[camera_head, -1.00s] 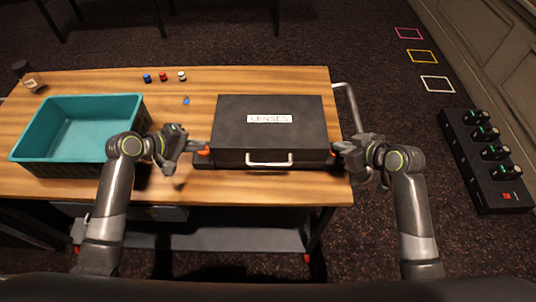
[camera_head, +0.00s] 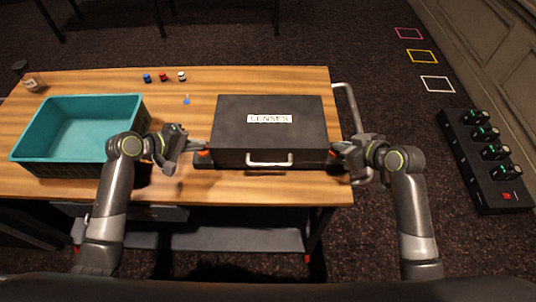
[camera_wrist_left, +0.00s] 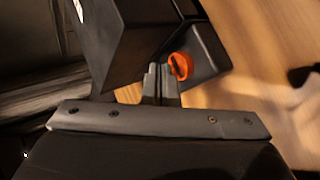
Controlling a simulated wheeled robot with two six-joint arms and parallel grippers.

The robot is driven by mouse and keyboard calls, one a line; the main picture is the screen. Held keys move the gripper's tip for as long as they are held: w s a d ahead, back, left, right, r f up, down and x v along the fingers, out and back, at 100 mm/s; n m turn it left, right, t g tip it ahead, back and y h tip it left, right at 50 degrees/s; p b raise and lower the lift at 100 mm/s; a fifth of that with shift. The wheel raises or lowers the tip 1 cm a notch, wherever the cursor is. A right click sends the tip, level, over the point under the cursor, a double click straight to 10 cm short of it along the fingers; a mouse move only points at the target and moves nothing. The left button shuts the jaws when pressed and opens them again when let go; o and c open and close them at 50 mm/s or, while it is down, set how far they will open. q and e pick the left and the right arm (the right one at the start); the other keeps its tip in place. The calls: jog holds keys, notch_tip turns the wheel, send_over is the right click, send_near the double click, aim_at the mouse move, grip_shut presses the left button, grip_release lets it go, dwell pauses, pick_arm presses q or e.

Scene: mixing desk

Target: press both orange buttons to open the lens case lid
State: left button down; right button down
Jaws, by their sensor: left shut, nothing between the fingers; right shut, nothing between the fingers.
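The black lens case (camera_head: 270,130), labelled LENSES, lies on the wooden table with its lid down and its silver handle (camera_head: 269,160) facing me. An orange button (camera_head: 203,153) shows at its left end and also in the left wrist view (camera_wrist_left: 181,66). The other orange button (camera_head: 332,153) shows at its right end. My left gripper (camera_head: 203,148) is shut, its tips right beside the left button; contact cannot be told. In the left wrist view its fingers (camera_wrist_left: 161,82) partly overlap the button. My right gripper (camera_head: 340,149) is shut, its tips right at the right button.
A teal bin (camera_head: 140,102) stands on the left of the table. Small blue, red and white-topped items (camera_head: 164,77) stand at the back, with a small blue piece (camera_head: 186,100) nearer. A jar (camera_head: 30,79) is at the far left. A charger (camera_head: 487,160) lies on the floor at right.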

pick_arm(q)
jog(key=shift+f, duration=0.15)
dwell(0.4)
jog(key=shift+f, duration=0.3)
